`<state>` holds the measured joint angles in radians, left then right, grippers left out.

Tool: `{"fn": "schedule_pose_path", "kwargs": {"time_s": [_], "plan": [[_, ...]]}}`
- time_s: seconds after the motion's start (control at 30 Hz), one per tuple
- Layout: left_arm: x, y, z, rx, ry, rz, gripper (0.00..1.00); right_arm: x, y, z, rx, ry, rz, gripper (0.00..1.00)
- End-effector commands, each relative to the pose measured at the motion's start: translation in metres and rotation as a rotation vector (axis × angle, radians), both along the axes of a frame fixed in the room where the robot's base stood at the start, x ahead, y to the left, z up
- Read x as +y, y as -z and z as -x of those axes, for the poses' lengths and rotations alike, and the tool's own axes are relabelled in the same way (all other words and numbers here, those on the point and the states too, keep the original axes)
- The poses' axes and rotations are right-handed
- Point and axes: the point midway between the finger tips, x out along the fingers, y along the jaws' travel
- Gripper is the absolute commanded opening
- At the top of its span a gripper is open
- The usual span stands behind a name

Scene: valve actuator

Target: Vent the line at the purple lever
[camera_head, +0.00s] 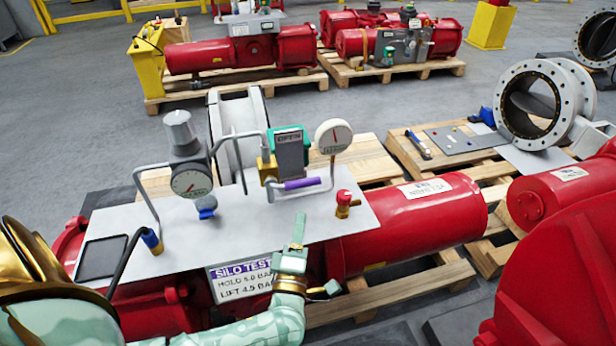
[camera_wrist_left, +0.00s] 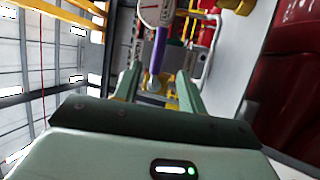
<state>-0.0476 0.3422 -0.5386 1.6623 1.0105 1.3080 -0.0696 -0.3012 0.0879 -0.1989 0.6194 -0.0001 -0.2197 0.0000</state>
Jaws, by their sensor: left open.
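The purple lever (camera_head: 302,183) lies roughly level on the grey panel (camera_head: 240,222), just right of a brass valve block (camera_head: 267,167) below a green-framed display box (camera_head: 290,152). My left gripper (camera_head: 299,218) is below and in front of the lever, with its fingers pointing up toward it. It is open and empty. In the left wrist view, the purple lever (camera_wrist_left: 159,50) shows ahead, in line with the gap between the two fingers (camera_wrist_left: 160,84), and seems to be beyond the tips. My right gripper is not in view.
A round gauge (camera_head: 334,136) stands behind the lever, and a red knob (camera_head: 344,203) to its right. A regulator gauge (camera_head: 191,181) with a blue knob (camera_head: 206,205) and bent pipes stand to the left. The SILO TEST sign (camera_head: 240,278) hangs at the panel's front edge.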

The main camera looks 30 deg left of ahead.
Motion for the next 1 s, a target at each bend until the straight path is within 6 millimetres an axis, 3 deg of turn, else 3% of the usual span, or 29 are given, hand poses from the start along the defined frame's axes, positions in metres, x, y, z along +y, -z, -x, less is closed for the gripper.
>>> {"fn": "schedule_pose_path", "kwargs": {"time_s": [0.3,0.5,0.7,1.0], "plan": [[0.035,-0.018,-0.071,-0.001,0.001,-0.008,0.41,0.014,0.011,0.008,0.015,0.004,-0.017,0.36],[0.052,-0.027,-0.106,0.000,0.000,-0.007,0.41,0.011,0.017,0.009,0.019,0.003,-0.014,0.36],[0.060,-0.032,-0.121,0.001,0.001,-0.006,0.41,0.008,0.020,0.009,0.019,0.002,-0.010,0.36],[0.061,-0.033,-0.123,0.002,0.001,-0.005,0.41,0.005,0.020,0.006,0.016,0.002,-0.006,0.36]]}}
